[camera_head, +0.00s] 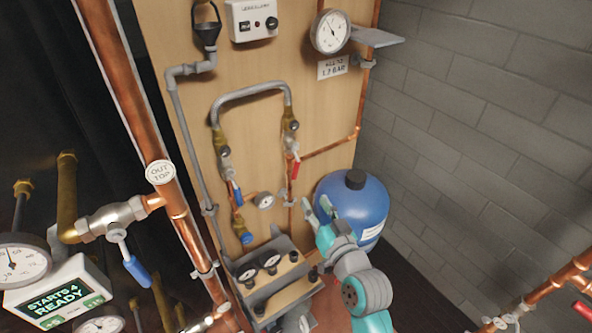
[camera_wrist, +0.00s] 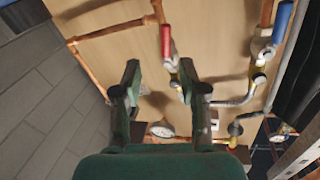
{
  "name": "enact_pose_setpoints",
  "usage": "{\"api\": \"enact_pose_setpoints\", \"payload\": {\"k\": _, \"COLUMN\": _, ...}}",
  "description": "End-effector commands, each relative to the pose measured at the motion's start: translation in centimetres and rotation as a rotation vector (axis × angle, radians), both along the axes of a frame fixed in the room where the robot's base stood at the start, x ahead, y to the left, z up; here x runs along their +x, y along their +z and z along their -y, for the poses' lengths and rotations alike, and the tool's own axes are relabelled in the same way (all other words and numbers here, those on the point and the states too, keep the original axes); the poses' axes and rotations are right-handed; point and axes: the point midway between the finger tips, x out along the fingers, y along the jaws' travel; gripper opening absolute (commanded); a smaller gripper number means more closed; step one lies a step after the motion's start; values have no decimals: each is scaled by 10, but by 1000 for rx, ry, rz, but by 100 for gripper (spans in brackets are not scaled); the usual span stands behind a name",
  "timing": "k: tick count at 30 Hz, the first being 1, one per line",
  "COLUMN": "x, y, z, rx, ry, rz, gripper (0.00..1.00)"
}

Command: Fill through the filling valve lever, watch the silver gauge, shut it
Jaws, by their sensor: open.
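A braided filling hose (camera_head: 250,90) loops between two valves on the wooden board. The right valve has a red lever (camera_head: 296,168) and the left one a blue lever (camera_head: 236,194); both hang downward. No label shows which is the filling valve. The silver gauge (camera_head: 330,32) is at the top right of the board; its reading is too small to tell. My gripper (camera_head: 321,213) is open and empty, below and right of the red lever. In the wrist view, the red lever (camera_wrist: 165,42) is beyond my fingertips (camera_wrist: 158,76), apart from them; the blue lever (camera_wrist: 284,22) is farther right.
A sign reading 1.7 BAR (camera_head: 332,68) hangs under the gauge. A blue tank (camera_head: 362,206) stands behind my gripper, near the grey block wall (camera_head: 470,120). A copper pipe (camera_head: 150,130) and another blue-levered valve (camera_head: 136,270) are in the left foreground.

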Motion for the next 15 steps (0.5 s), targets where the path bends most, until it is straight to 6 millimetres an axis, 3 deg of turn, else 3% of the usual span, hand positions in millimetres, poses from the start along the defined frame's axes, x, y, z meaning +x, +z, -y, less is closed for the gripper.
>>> {"api": "enact_pose_setpoints", "payload": {"k": 4, "x": 12, "y": 14, "z": -8, "rx": 4, "ry": 19, "rz": 8, "gripper": 42}}
{"api": "enact_pose_setpoints", "payload": {"k": 10, "x": 26, "y": 15, "z": -15, "rx": 4, "ry": 22, "rz": 9, "gripper": 42}}
{"api": "enact_pose_setpoints", "payload": {"k": 15, "x": 52, "y": 16, "z": -26, "rx": 6, "ry": 23, "rz": 10, "gripper": 42}}
